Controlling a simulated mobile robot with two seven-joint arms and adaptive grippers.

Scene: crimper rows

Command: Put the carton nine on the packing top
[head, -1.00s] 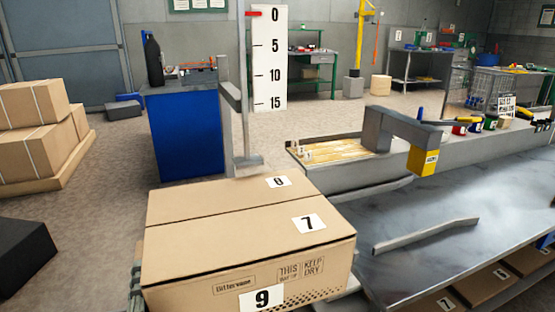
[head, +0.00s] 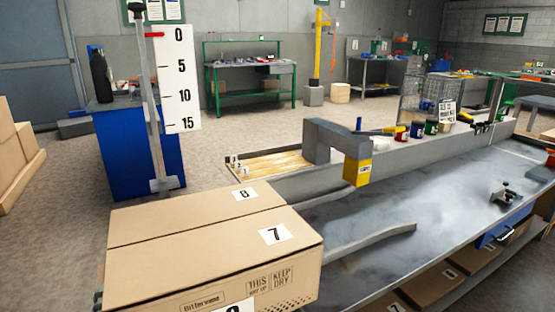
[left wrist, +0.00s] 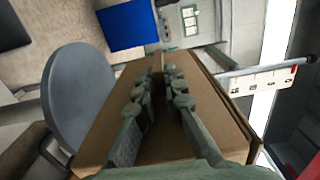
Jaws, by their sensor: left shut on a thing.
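The brown carton nine (head: 200,250) fills the lower left of the head view, with labels 7 and what looks like 8 on top. The 9 label (head: 236,306) on its front is mostly cut off by the frame edge. The packing top (head: 450,195) is the long grey metal surface to its right. The carton is at its near left end; I cannot tell if it touches. In the left wrist view my left gripper (left wrist: 166,82) is shut on the carton (left wrist: 215,105), its fingers against the brown board. The right gripper is not visible.
Bent grey rails (head: 370,243) lie on the top beside the carton. A grey arch with a yellow block (head: 357,172) stands behind them. A metal post (head: 150,100) with a numbered scale (head: 180,80) rises behind the carton. The top's middle is clear; a small clamp (head: 505,195) is farther right.

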